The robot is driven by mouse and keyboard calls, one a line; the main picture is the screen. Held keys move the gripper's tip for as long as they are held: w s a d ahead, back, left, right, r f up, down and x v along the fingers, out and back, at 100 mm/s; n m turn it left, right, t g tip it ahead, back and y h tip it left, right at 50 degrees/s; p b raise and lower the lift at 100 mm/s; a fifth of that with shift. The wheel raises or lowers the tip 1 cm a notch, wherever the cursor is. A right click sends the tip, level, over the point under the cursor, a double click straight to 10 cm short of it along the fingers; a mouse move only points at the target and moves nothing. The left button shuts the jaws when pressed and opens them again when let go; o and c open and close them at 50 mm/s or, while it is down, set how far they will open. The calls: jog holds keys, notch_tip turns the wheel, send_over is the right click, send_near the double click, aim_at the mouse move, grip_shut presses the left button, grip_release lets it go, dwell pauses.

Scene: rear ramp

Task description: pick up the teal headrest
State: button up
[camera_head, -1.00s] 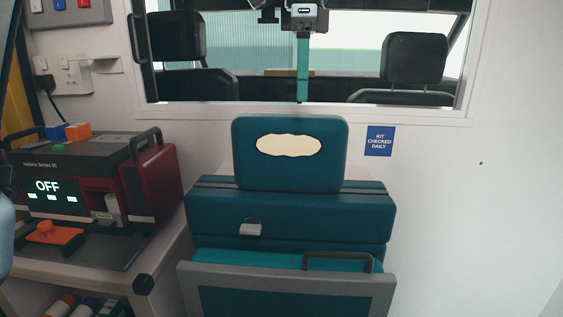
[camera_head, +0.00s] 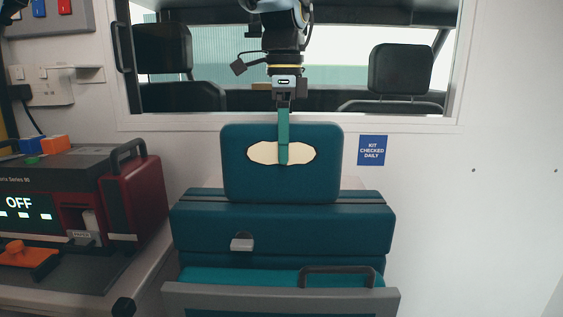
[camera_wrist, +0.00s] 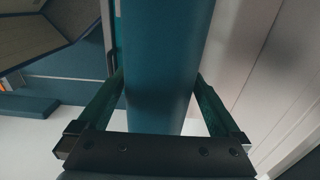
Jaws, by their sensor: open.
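The teal headrest (camera_head: 238,180), a rounded block with a cream oval patch on its front, stands upright on top of the teal seat back. My gripper (camera_head: 283,160) points down over it in the head view, and one green finger crosses the cream patch. In the wrist view the headrest (camera_wrist: 165,60) runs between the two green fingers of my gripper (camera_wrist: 160,108). The fingers are open, one on each side of it, with a visible gap at the right; contact at the left is hard to tell. The far finger is hidden behind the headrest in the head view.
A window ledge (camera_head: 400,122) and wall lie close behind the headrest. A red and black device (camera_head: 130,195) stands on a counter at the left. A blue sign (camera_head: 372,150) is on the wall at the right, where the space is clear.

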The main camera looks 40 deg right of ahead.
aim_at(282, 185)
jog(key=shift+w+a+f+p, duration=0.1)
jog(key=shift+a+f+p, duration=0.05)
jog(key=shift+f, duration=0.8)
jog(key=shift+a+f+p, duration=0.1)
jog(key=shift+f+p, duration=0.05)
jog(key=shift+f, duration=0.8)
jog(key=shift+r, duration=0.1)
grip_shut()
